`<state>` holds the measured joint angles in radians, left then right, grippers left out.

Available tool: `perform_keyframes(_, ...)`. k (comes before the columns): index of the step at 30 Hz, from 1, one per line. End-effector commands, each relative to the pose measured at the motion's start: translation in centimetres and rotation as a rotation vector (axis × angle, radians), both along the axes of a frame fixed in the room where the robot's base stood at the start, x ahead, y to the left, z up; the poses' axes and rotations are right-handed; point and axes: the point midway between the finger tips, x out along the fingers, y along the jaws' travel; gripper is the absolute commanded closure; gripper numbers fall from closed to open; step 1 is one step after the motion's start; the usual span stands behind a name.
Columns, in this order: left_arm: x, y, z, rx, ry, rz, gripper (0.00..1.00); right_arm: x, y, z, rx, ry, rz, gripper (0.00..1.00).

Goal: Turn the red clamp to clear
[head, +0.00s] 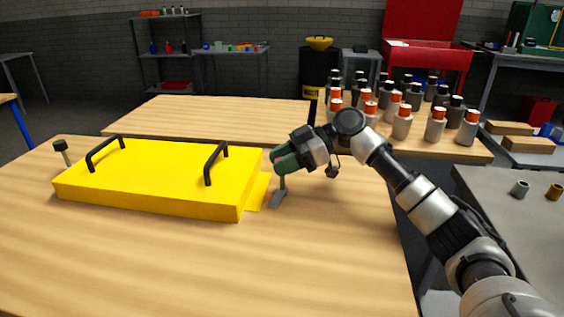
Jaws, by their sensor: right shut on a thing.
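The red clamp (282,183) stands at the right edge of the yellow cover, on the wooden table. Its grey post and angled foot show, while its top is mostly hidden by my gripper, with a little red showing there. My right gripper (285,160) reaches in from the right and is shut on the clamp's top. The yellow cover (165,175) lies flat and has two black handles. My left gripper is not in view.
A second clamp with a dark knob (60,147) stands at the cover's left edge. Several bottles with red or dark caps (402,122) stand on a table behind my right arm. The wooden table (200,255) is clear in front.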

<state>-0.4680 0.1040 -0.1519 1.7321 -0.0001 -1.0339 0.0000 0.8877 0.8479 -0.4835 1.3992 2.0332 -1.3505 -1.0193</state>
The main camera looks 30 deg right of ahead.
Motion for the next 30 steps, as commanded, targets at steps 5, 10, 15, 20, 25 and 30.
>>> perform_keyframes(5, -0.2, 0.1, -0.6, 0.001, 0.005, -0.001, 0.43, 0.1, 0.1, 0.3, 0.007, -0.002, 0.105, 0.88)
perform_keyframes(10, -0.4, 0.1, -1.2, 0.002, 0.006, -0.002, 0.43, 0.1, 0.1, 0.2, 0.005, -0.002, 0.17, 0.88)
perform_keyframes(15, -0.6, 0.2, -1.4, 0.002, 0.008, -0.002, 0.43, 0.0, 0.1, 0.2, 0.003, -0.004, 0.203, 0.88)
perform_keyframes(20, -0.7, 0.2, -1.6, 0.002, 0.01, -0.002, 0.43, 0.0, 0.0, 0.2, 0.002, -0.002, 0.213, 0.88)
perform_keyframes(25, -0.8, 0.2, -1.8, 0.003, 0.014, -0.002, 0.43, 0.0, 0.0, 0.2, 0.001, -0.003, 0.214, 0.88)
perform_keyframes(30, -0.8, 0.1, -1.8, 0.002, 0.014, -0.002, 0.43, 0.0, 0.0, 0.2, 0.001, -0.003, 0.214, 0.58)
